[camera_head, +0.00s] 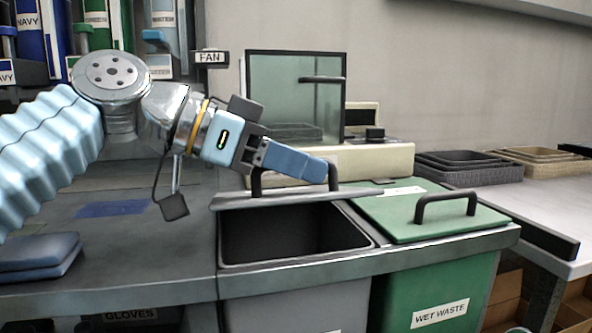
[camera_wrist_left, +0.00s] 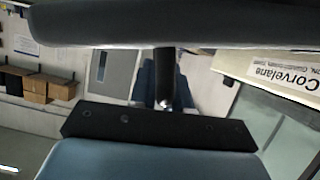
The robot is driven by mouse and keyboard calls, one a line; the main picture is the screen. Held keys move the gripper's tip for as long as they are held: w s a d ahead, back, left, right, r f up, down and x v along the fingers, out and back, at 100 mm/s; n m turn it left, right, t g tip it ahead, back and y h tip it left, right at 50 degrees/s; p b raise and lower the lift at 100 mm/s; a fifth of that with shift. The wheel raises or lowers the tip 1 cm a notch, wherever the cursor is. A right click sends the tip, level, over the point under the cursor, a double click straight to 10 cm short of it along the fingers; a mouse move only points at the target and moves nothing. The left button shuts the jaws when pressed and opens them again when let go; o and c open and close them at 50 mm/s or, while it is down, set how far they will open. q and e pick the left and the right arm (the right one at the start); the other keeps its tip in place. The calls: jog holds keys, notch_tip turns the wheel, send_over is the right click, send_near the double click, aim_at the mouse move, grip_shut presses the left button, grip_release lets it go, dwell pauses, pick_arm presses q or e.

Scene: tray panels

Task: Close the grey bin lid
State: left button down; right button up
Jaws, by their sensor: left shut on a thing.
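The grey bin (camera_head: 300,302) is set into the counter, its dark inside showing through the open top. Its grey lid (camera_head: 290,199) is seen nearly edge-on above the back of the opening, so the bin stands open. The lid has a black handle (camera_head: 256,183) on top. My left gripper (camera_head: 316,167) reaches in from the left and is shut on this handle; its blue finger hides most of the bar. In the left wrist view a dark bar (camera_wrist_left: 200,25) crosses the top, close to the finger pad. My right gripper is not in view.
A green bin with its lid (camera_head: 430,215) closed stands to the right, labelled WET WASTE. A beige instrument with a glass box (camera_head: 295,95) stands behind the lid. Folded blue cloths (camera_head: 40,255) lie at left; trays (camera_head: 470,168) sit at far right.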

pick_arm(q)
jog(key=shift+f, duration=0.35)
jog(key=c, duration=1.2)
grip_release()
jog(key=shift+s, duration=0.1)
jog(key=shift+o, duration=0.2)
jog(key=p+v, duration=0.1)
jog(key=v, duration=1.2)
jog(key=shift+s+a+r+p, duration=0.2)
jog(key=shift+s+a+p, duration=0.05)
jog(key=shift+a+p, duration=0.1)
